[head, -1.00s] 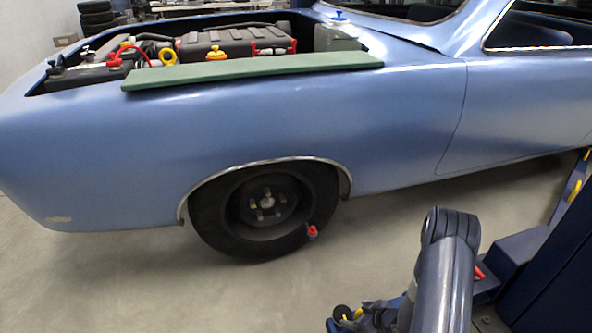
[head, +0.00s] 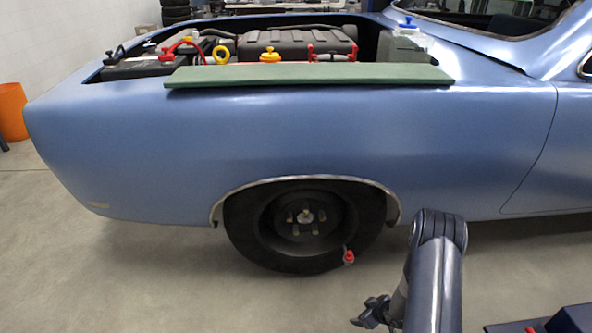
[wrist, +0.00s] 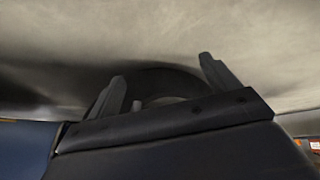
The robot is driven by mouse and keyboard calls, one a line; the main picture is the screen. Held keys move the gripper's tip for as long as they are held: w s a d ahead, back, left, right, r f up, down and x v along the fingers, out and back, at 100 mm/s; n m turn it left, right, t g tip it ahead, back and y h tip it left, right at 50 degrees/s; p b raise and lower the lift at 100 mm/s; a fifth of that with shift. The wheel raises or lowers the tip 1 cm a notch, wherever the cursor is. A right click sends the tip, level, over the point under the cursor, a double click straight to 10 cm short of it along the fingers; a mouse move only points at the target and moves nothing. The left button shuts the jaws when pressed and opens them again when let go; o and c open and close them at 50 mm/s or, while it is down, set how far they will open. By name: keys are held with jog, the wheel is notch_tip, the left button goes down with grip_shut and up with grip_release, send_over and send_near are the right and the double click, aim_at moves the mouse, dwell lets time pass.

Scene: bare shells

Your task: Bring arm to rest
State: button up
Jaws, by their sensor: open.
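My arm (head: 437,275) rises at the lower right of the head view, bent at a dark rounded joint. My gripper (head: 370,312) shows small and dark to the left of the arm, low in front of the car. In the wrist view my gripper (wrist: 162,66) has its two fingers spread wide apart, with nothing between them. The wheel is dimly seen beyond the fingers there.
A blue car (head: 180,140) stands across the view, hood area open, a green mat (head: 310,75) on its fender. A small red-capped item (head: 349,257) is at the black wheel (head: 305,222). An orange bin (head: 12,110) stands far left.

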jog(key=shift+w+d+f+h, duration=0.2)
jog(key=shift+w+f, duration=0.05)
jog(key=shift+w, duration=0.25)
jog(key=shift+w+d+f+h, duration=0.15)
jog(key=shift+w+f+h, duration=0.1)
jog(key=shift+w, duration=0.25)
jog(key=shift+g, duration=0.3)
